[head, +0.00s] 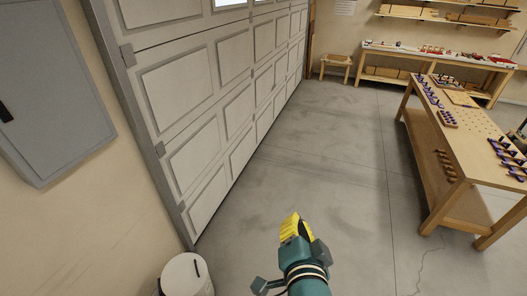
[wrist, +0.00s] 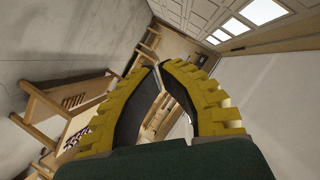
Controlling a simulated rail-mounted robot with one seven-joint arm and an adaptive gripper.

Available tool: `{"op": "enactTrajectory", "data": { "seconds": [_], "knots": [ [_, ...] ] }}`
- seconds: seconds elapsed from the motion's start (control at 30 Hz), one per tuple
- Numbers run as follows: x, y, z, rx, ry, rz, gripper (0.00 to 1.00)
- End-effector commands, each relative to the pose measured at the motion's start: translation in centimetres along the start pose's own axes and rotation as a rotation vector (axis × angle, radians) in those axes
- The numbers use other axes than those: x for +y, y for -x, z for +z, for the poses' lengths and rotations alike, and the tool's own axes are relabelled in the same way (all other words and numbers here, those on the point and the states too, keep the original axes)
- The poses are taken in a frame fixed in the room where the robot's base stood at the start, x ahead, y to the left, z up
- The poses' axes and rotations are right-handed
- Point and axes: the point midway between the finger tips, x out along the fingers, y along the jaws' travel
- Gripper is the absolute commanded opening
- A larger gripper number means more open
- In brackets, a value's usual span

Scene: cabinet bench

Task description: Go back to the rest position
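My gripper (head: 291,226) is at the lower middle of the head view, over bare grey floor. Its yellow fingers look closed together there. In the wrist view my gripper (wrist: 159,68) shows two yellow ribbed fingers with dark inner pads. Their tips come together, and a narrow space shows between the pads lower down. Nothing is held between them. The gripper touches nothing that I can see.
A wooden workbench (head: 467,161) with pegs and small parts stands at the right. Another bench (head: 440,57) is at the back, with a stool (head: 336,67) beside it. A garage door (head: 215,100), grey cabinet (head: 55,95) and white bin (head: 186,277) are left. The middle floor is clear.

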Motion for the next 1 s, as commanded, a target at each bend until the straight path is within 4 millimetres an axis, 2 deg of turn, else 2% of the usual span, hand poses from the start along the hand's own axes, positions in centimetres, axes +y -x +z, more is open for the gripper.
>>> {"op": "enactTrajectory", "data": {
  "seconds": [0.03, 0.1, 0.17, 0.2, 0.3, 0.33, 0.37, 0.5, 1.0],
  "knots": [
    [-3.4, 2.1, -2.7, 0.069, 0.063, -0.077, 0.00],
    [-7.1, 5.4, -5.8, 0.171, 0.166, -0.172, 0.00],
    [-10.0, 8.7, -8.3, 0.273, 0.265, -0.245, 0.00],
    [-11.6, 11.0, -9.7, 0.344, 0.334, -0.285, 0.00],
    [-14.0, 16.6, -12.1, 0.526, 0.535, -0.340, 0.00],
    [-14.4, 17.7, -12.6, 0.570, 0.599, -0.341, 0.00],
    [-14.7, 18.2, -12.8, 0.600, 0.653, -0.334, 0.00],
    [-14.8, 18.2, -12.9, 0.639, 0.791, -0.297, 0.00],
    [-14.8, 18.2, -12.9, 0.640, 0.798, -0.295, 0.00]
  ]
}}
